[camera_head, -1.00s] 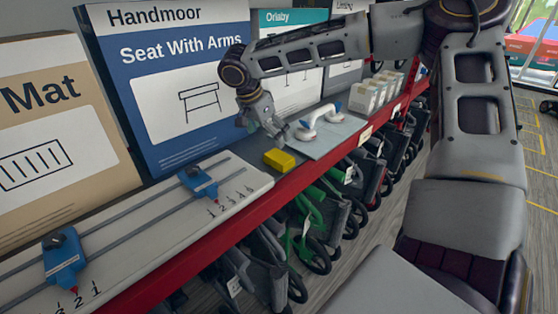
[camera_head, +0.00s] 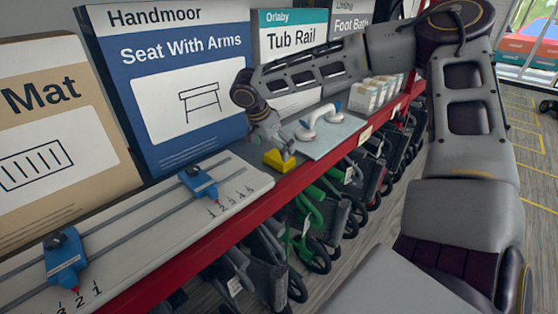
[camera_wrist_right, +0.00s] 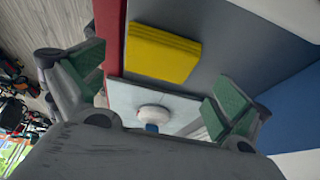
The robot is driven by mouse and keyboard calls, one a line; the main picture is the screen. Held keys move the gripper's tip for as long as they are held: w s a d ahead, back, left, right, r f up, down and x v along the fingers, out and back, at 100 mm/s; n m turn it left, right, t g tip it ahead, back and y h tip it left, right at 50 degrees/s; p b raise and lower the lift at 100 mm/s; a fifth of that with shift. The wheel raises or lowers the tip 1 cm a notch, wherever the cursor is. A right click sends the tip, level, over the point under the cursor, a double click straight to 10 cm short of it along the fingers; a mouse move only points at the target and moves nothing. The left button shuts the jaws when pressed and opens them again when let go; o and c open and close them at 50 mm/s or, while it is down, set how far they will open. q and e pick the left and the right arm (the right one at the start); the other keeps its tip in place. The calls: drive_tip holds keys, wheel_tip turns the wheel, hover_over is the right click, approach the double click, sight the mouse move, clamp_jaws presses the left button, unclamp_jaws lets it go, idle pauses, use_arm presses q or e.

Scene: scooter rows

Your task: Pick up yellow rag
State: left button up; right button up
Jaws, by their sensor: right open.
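The yellow rag (camera_head: 280,160) is a small folded block on the grey shelf top, close to the red front edge. In the right wrist view the yellow rag (camera_wrist_right: 163,53) lies beyond and between my two green-padded fingers. My right gripper (camera_head: 282,150) is just above the rag in the head view and partly covers it. In the right wrist view my right gripper (camera_wrist_right: 158,85) is open, with nothing between its fingers. My left gripper is not in view.
A white grab handle (camera_head: 320,122) on a pale board (camera_head: 338,138) sits just right of the rag. A slider board (camera_head: 130,235) lies to the left. Box displays, such as the blue Handmoor box (camera_head: 175,85), stand behind. The red shelf edge (camera_head: 225,212) runs in front, with scooters below.

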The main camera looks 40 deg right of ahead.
sight(278, 156)
drive_tip(key=x, duration=0.3)
drive_tip(key=shift+d+f+p, duration=0.1)
drive_tip(key=shift+f+p, duration=0.2)
drive_tip(key=shift+f, duration=0.05)
drive_tip(key=shift+d+f, duration=0.2)
drive_tip(key=shift+f, duration=0.25)
drive_tip(key=shift+c, duration=0.4)
drive_tip(key=c, duration=0.5)
drive_tip(key=shift+c, duration=0.6)
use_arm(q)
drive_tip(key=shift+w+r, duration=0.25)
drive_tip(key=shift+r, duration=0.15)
